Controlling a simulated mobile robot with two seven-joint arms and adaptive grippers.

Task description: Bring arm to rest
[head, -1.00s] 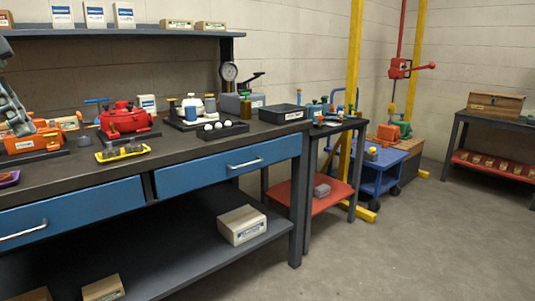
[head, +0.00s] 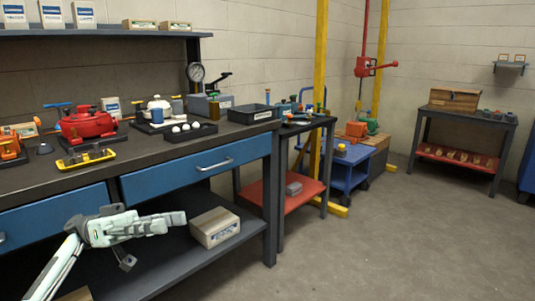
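My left arm comes in at the lower left, in front of the workbench's drawers and lower shelf. Its gripper (head: 176,221) points right, near the carton on the lower shelf. Its fingers are seen edge-on, so I cannot tell whether they are open or shut. No held object shows at its tip. My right gripper is not in view.
The dark workbench (head: 150,163) carries a red motor (head: 88,125), an orange motor (head: 10,144), a yellow tray (head: 86,159) and a black bin (head: 253,114). A carton (head: 214,227) sits on its lower shelf. The floor (head: 400,240) at right is clear.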

